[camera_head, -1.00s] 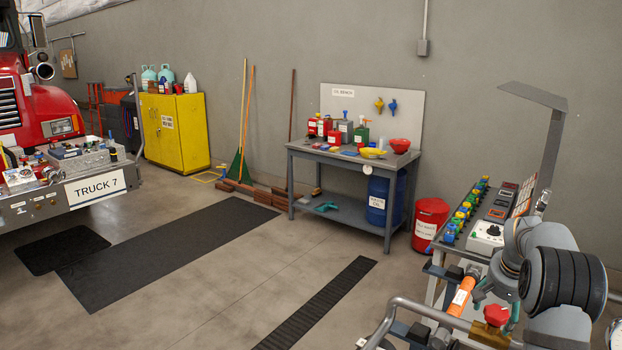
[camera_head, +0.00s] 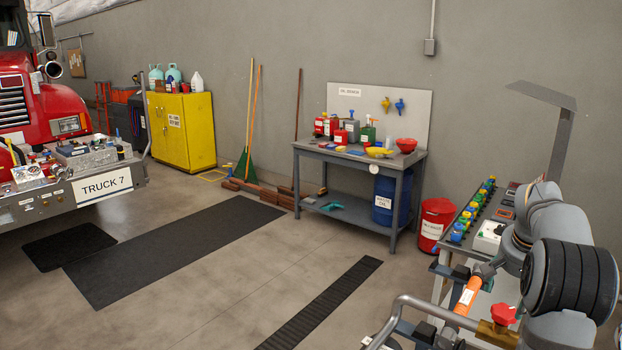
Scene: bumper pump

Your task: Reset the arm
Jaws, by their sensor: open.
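My arm (camera_head: 575,280) is at the right edge, folded, with a thick dark-banded joint in front and a pale link rising behind it. It stands in front of a cart with a row of coloured valves or knobs (camera_head: 472,212).
A tubular rail (camera_head: 430,305) with an orange cylinder (camera_head: 467,296) and a red knob (camera_head: 503,314) is close by the arm. A workbench (camera_head: 350,160), red bin (camera_head: 436,222), yellow cabinet (camera_head: 190,140) and red truck (camera_head: 60,105) stand farther off. The middle floor is clear.

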